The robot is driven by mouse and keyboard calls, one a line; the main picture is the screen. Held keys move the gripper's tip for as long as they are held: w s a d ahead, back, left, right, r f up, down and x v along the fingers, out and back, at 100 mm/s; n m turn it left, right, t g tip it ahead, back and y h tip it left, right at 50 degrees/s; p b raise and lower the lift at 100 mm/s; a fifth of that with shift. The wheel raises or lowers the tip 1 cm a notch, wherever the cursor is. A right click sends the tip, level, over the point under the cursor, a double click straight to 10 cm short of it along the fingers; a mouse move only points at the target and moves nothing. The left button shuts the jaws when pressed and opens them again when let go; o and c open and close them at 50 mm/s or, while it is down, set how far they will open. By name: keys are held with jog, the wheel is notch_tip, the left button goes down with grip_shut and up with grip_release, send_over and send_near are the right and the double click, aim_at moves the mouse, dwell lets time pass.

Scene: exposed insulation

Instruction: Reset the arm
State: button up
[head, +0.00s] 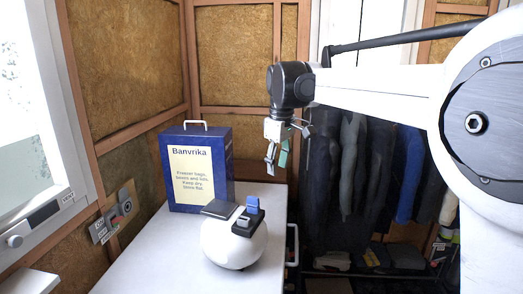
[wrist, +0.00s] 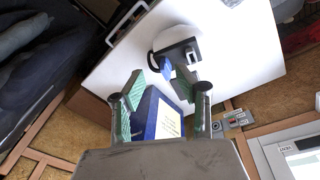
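My gripper (head: 277,162) hangs at the end of my arm in the head view, pointing down. It is in the air above the right edge of the white table (head: 150,262), to the right of the blue box (head: 222,165). In the wrist view, the two green-padded fingers of my gripper (wrist: 163,85) are spread apart with nothing held between them. The blue box (wrist: 150,112) shows behind the fingers and is partly covered by them and the gripper body.
A white round device (head: 236,244) with a dark top and blue part stands on the table. Dark hanging clothes (head: 375,170) are right of the table. A wall switch panel (head: 113,213) and window (head: 30,110) are left. The table's near left is clear.

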jog(key=s+d+f+m+t+b, duration=0.1)
jog(key=s+d+f+m, duration=0.2)
jog(key=s, duration=0.6)
jog(key=s+d+f+m+t+b, duration=0.1)
jog(key=s+d+f+m+t, duration=0.15)
jog(key=s+d, duration=0.45)
jog(key=s+d+f+m+b, duration=0.2)
jog(key=s+d+f, duration=0.1)
jog(key=s, duration=0.7)
jog(key=s+d+f+m+t, duration=0.2)
jog(key=s+f+m, duration=0.1)
jog(key=s+f, duration=0.6)
jog(key=shift+d+b, duration=0.25)
jog(key=shift+b, duration=0.15)
